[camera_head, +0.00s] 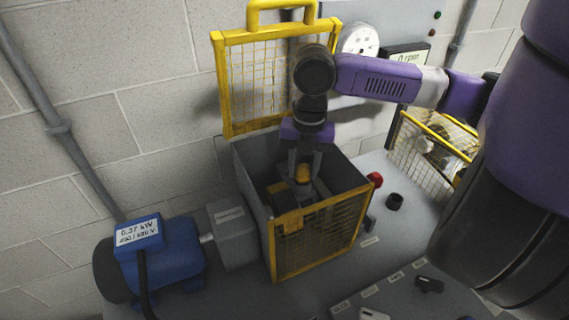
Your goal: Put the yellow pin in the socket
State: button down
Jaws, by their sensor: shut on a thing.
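My gripper (302,181) points down inside the open guard box in the middle of the view. It is shut on the yellow pin (303,173), whose orange-yellow top shows between the fingers. The pin's lower end is hidden by the fingers and the box front, so I cannot tell whether it touches anything below. I cannot make out the socket. Dark parts and a yellow piece (278,188) show in the box beside the gripper.
The guard box has a yellow mesh front (318,238) and a raised yellow mesh lid (257,85) behind my arm. A blue motor (180,262) and grey housing (232,236) stand left. A red knob (375,180) and black ring (395,201) are right. Small parts lie on the front bench.

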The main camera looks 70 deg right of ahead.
jog(key=shift+f, duration=0.35)
